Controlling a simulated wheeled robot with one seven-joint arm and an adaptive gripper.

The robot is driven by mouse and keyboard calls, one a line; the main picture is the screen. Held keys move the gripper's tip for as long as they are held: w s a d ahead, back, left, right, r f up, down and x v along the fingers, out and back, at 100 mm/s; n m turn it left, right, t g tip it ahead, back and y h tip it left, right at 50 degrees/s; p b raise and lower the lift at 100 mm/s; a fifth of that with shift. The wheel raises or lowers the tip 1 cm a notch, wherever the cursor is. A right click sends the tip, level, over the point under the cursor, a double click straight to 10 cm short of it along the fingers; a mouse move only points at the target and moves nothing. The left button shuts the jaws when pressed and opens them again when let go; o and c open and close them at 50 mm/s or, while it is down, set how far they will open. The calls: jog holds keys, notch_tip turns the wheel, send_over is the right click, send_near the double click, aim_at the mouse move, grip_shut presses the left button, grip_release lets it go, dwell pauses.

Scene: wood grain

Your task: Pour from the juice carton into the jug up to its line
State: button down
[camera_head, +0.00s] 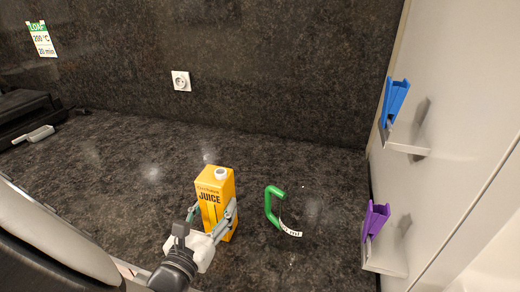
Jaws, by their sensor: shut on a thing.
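The juice carton (209,197) is yellow, with "JUICE" in dark letters and a white cap on top. It stands about upright on the dark worktop. My gripper (213,219) is shut on its lower half, with a finger at each side. The jug (272,207) is to the right of the carton, apart from it. Its green handle faces the carton. Its clear body barely shows against the dark worktop. A white label (290,229) with "ml" is on it; the number is hard to read. I cannot make out the line or any liquid in the jug.
A blue holder (394,98) and a purple holder (375,220) sit on small shelves on the right wall. A black appliance (28,112) is at the far left. A socket (181,81) is on the back wall. The worktop behind the carton and jug is clear.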

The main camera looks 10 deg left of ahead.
aim_at(209, 197)
jog(key=shift+r, duration=0.2)
jog(key=shift+r+p, duration=0.65)
jog(key=shift+r, duration=0.2)
dwell(0.4)
jog(key=shift+r+p, duration=0.9)
jog(key=shift+r, duration=0.6)
jog(key=shift+s, duration=0.1)
